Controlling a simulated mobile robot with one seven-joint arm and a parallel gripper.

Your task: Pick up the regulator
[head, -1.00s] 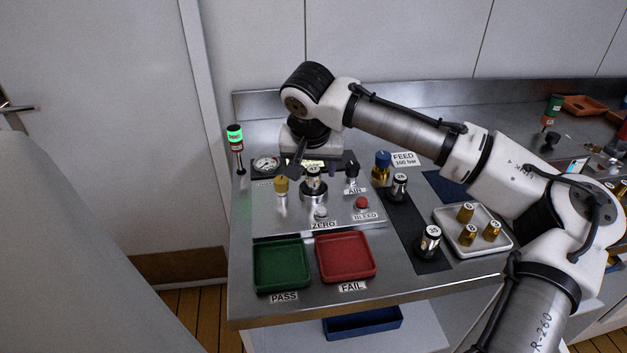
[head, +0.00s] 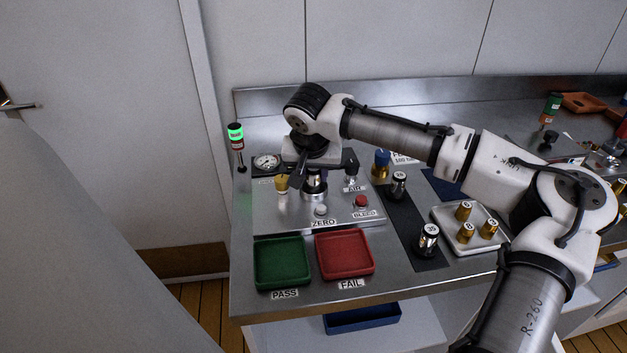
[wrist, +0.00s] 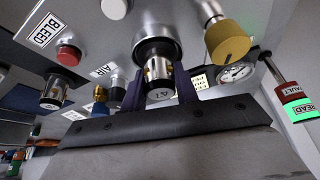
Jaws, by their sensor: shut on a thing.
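A silver and black regulator (head: 314,188) stands upright in the round seat of the steel panel (head: 270,212). In the wrist view the regulator (wrist: 158,72) shows a pale numbered end, hard to read, and the dark ring of the seat around its other end. My gripper (wrist: 159,88) is shut on it, one dark finger on each side. In the head view my gripper (head: 318,168) comes down over it from above and hides its top. Two similar regulators stand on the black mat (head: 412,218), one toward the back (head: 398,183) and one in front (head: 428,238).
ZERO (head: 321,211) and BLEED (head: 361,202) buttons, green (head: 282,263) and red (head: 345,255) trays lie in front. A gauge (head: 266,162) and green-lit tower (head: 236,133) stand left.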

